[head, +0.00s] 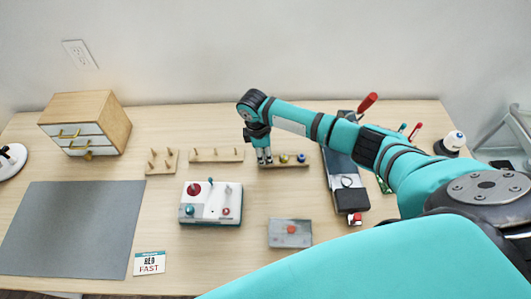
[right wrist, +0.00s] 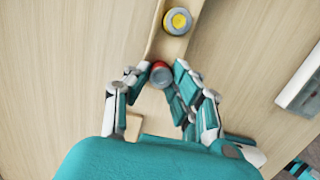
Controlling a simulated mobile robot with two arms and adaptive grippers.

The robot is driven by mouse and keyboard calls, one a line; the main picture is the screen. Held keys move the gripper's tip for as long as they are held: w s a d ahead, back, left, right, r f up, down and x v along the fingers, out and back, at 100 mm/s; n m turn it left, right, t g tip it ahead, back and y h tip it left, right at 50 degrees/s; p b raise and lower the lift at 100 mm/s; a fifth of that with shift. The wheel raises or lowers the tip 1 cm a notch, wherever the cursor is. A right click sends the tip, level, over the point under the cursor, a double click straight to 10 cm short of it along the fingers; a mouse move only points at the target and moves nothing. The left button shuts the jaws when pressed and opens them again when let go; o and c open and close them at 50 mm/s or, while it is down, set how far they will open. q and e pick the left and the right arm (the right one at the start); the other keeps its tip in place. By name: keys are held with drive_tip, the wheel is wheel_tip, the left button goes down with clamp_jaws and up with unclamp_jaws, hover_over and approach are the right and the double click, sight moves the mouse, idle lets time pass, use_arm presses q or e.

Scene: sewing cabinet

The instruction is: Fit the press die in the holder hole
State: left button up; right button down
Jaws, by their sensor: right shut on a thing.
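My right gripper (head: 264,158) is low over the left end of a wooden holder strip (head: 290,165) at the back of the table. It is shut on a short round die with a red rim and grey face (right wrist: 161,77), seen between the fingers (right wrist: 157,78) in the right wrist view. A yellow die (head: 284,158) and a blue die (head: 301,158) stand on the same strip to the right. The strip also shows in the right wrist view (right wrist: 167,48), with the yellow die (right wrist: 178,21). I cannot tell whether the held die touches the strip. My left gripper is not in view.
Two pegged wooden strips (head: 216,155) (head: 162,170) lie to the left. A white block with coloured knobs (head: 211,213) and a grey plate with a red spot (head: 290,240) lie in front. A dark tray (head: 341,170) is at right. A grey mat (head: 70,225) is at left.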

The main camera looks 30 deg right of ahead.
drive_tip(key=shift+f, duration=0.1)
idle(0.3)
drive_tip(key=c, duration=1.1)
unclamp_jaws()
drive_tip(key=shift+o, duration=0.2)
wheel_tip(320, 180, up, 12)
drive_tip(key=w+a, duration=0.1)
drive_tip(key=shift+a, duration=0.25)
drive_tip(key=shift+f, duration=0.15)
